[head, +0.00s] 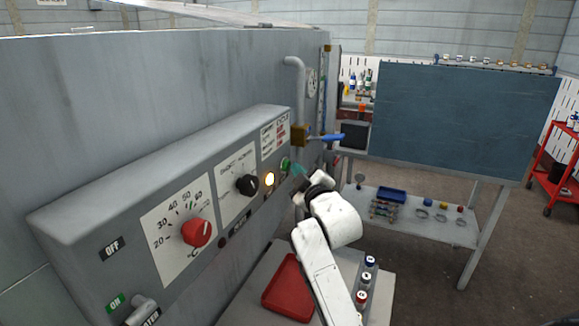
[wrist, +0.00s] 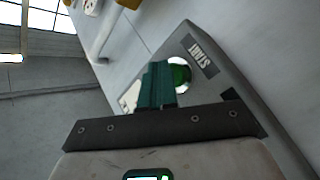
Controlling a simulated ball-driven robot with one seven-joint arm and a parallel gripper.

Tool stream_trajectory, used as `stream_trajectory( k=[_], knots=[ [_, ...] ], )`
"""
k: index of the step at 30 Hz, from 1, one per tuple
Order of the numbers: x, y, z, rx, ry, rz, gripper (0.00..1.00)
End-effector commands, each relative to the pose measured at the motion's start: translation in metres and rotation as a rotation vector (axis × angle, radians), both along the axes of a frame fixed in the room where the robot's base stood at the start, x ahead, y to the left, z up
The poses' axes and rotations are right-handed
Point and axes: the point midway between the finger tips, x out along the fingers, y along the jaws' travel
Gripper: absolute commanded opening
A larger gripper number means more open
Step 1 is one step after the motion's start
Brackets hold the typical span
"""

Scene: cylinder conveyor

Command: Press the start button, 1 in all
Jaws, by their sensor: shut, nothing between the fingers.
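The green start button (head: 285,165) sits at the right end of the grey control panel (head: 120,190). In the wrist view the green button (wrist: 180,74) has a pale ring around it and a START label (wrist: 198,54) beside it. My gripper (head: 297,170) is shut and empty, close in front of the button. In the wrist view its teal fingers (wrist: 157,84) are together and overlap the button's left edge. I cannot tell whether the fingertips touch the button.
A lit lamp (head: 269,179), a black knob (head: 247,184) and a red knob (head: 196,232) are left of the button. A pipe with a blue-handled valve (head: 325,138) stands just right. Below are a red tray (head: 290,288) and several small bottles (head: 366,279).

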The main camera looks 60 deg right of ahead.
Motion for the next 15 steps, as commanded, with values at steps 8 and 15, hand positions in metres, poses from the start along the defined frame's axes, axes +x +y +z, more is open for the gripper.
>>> stream_trajectory(
  k=[8, 15],
  knots=[
    [-0.013, 0.0, 0.001, 0.001, -0.001, 0.0, 0.0],
    [-0.014, -0.001, 0.0, 0.0, 0.0, 0.0, 0.0]
  ],
)
